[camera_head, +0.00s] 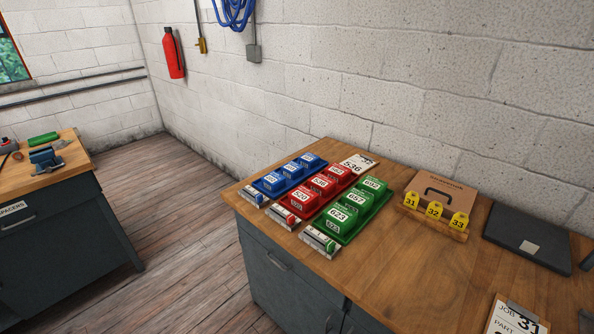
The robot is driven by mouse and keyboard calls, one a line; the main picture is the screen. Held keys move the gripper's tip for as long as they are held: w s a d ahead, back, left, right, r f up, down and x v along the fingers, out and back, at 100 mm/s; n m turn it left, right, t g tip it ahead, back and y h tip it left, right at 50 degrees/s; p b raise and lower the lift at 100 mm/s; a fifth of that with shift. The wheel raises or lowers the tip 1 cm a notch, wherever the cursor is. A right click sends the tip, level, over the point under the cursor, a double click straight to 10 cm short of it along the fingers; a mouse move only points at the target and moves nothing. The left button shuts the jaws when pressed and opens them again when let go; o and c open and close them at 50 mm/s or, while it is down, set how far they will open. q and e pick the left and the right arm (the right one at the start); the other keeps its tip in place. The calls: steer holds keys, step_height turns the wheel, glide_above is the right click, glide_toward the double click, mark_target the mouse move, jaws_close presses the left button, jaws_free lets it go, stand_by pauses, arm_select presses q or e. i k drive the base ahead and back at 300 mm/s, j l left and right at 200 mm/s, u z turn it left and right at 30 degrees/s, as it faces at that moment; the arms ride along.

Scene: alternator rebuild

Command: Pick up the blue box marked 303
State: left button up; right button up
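Three blue boxes stand in a row in a blue tray (257,186) at the left end of the wooden workbench. The near blue box (271,182), the middle blue box (291,169) and the far blue box (309,160) each carry a white number label. The labels are too small to read surely, so I cannot tell which one is marked 303. Neither of my grippers is in view.
Red boxes (321,184) and green boxes (356,212) stand in rows right of the blue ones. Behind are a card (358,164) reading 536 and a cardboard case (440,191) with yellow tags. A clipboard (515,318) lies front right. Bare wood (400,270) lies between.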

mark_target(309, 161)
steer(key=i+j+u, duration=1)
steer(key=i, duration=0.35)
steer(key=i+u, duration=0.35)
steer(key=i, duration=0.35)
steer(key=i+z, duration=0.6)
steer(key=z, duration=0.2)
steer(key=i+z, duration=0.4)
steer(key=i+j+z, duration=0.2)
steer(key=z, duration=0.2)
steer(key=i+z, duration=0.25)
steer(key=z, duration=0.25)
steer(key=i+j+z, duration=0.15)
steer(key=z, duration=0.35)
steer(key=i+j+z, duration=0.25)
steer(key=z, duration=0.2)
steer(key=i+j+z, duration=0.2)
steer(key=z, duration=0.3)
steer(key=i+j+z, duration=0.1)
steer(key=j+z, duration=0.7)
steer(key=z, duration=0.2)
steer(key=i, duration=0.05)
